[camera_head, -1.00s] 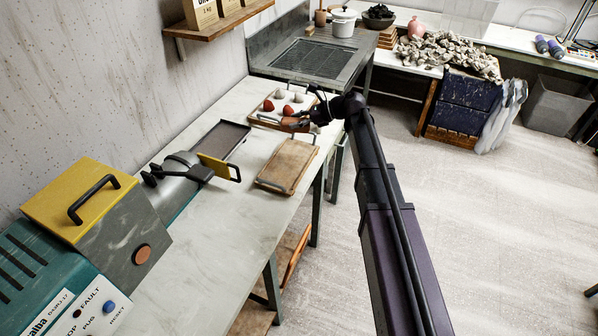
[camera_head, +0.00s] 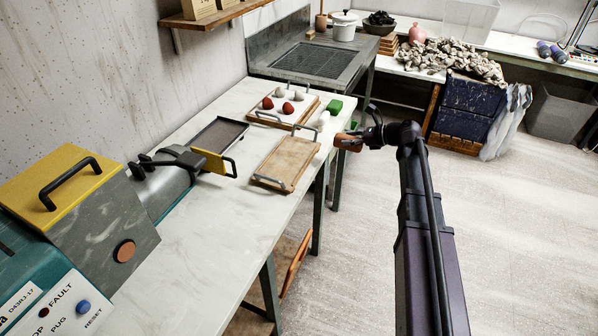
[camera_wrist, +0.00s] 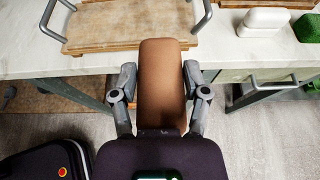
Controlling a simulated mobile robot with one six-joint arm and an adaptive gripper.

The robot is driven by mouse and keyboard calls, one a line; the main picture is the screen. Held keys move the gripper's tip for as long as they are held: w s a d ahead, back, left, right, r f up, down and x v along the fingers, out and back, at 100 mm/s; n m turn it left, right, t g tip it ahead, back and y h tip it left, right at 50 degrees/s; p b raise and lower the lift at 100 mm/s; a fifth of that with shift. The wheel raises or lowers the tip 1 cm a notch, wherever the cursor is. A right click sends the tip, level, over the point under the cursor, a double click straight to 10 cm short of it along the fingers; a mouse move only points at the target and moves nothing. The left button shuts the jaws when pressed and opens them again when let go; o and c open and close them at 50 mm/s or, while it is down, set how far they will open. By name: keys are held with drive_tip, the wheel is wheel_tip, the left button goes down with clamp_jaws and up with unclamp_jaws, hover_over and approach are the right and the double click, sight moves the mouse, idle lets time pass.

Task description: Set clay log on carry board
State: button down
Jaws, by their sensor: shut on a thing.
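A brown clay log (camera_wrist: 161,85) is held between the two fingers of my gripper (camera_wrist: 163,98), which is shut on it. In the head view the log (camera_head: 347,142) and my gripper (camera_head: 362,138) are out over the floor, just right of the table's edge. The wooden carry board (camera_head: 287,160), with a metal handle at each end, lies empty on the table, left of my gripper. In the wrist view the carry board (camera_wrist: 110,28) is at the top, beyond the log's far end. I cannot tell the log's exact height above the table.
A tray (camera_head: 290,122) with red and grey lumps stands behind the board. A white block (camera_wrist: 264,21) and a green block (camera_head: 335,106) lie near the table edge. A dark tray (camera_head: 217,134) and a machine (camera_head: 75,215) stand left.

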drive_tip(key=shift+a, duration=0.15)
drive_tip(key=a, duration=0.5)
drive_tip(key=a+f+b, duration=0.1)
drive_tip(key=a, duration=0.4)
drive_tip(key=s+a, duration=0.1)
drive_tip(key=a, duration=0.4)
drive_tip(key=shift+s+a+f, duration=0.1)
drive_tip(key=shift+a+f, duration=0.1)
drive_tip(key=shift+a, duration=0.2)
drive_tip(key=shift+b, duration=0.3)
drive_tip(key=shift+f+b, duration=1.75)
drive_tip(key=shift+f, duration=0.05)
drive_tip(key=shift+f, duration=0.15)
drive_tip(key=shift+c, duration=0.4)
unclamp_jaws()
